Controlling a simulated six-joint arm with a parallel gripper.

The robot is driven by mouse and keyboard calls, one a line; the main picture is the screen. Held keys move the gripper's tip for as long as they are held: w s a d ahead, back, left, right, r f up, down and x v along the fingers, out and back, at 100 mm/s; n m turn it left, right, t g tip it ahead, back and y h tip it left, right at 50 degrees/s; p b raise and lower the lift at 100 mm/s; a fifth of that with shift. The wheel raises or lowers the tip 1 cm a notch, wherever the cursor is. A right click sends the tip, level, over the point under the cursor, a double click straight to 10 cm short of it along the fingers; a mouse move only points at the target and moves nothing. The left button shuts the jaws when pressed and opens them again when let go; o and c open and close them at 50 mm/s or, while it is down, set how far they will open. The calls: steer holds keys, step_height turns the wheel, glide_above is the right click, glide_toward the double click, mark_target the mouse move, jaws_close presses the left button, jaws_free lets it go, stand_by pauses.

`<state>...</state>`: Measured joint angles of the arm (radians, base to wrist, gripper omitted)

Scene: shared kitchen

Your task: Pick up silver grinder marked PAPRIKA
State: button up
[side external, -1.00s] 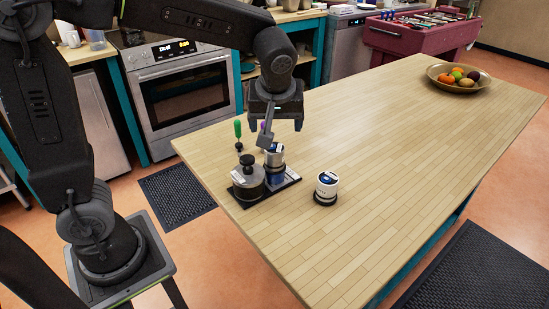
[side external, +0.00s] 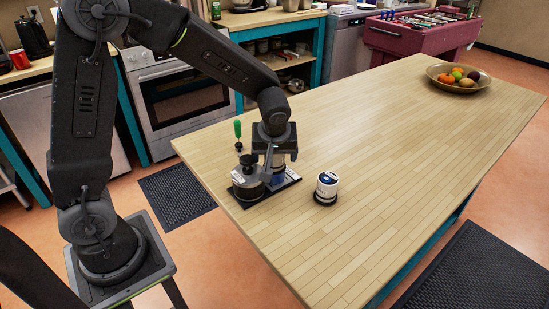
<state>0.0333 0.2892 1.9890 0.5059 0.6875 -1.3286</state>
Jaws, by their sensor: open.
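The jaws are open. The gripper covers the grinder's top and much of its body; I cannot tell whether a finger touches it. A dark grey pot-like item with a black knob (side external: 248,179) stands on the tray just left of the gripper.
A green-topped tool (side external: 238,130) stands upright behind the dark item. A white canister with a dark label and black base (side external: 327,187) stands on the table to the right. A fruit bowl (side external: 437,74) is at the far end. The table (side external: 400,150) between is clear.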

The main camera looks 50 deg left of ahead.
steer(key=shift+f, duration=0.15)
steer(key=c, duration=1.3)
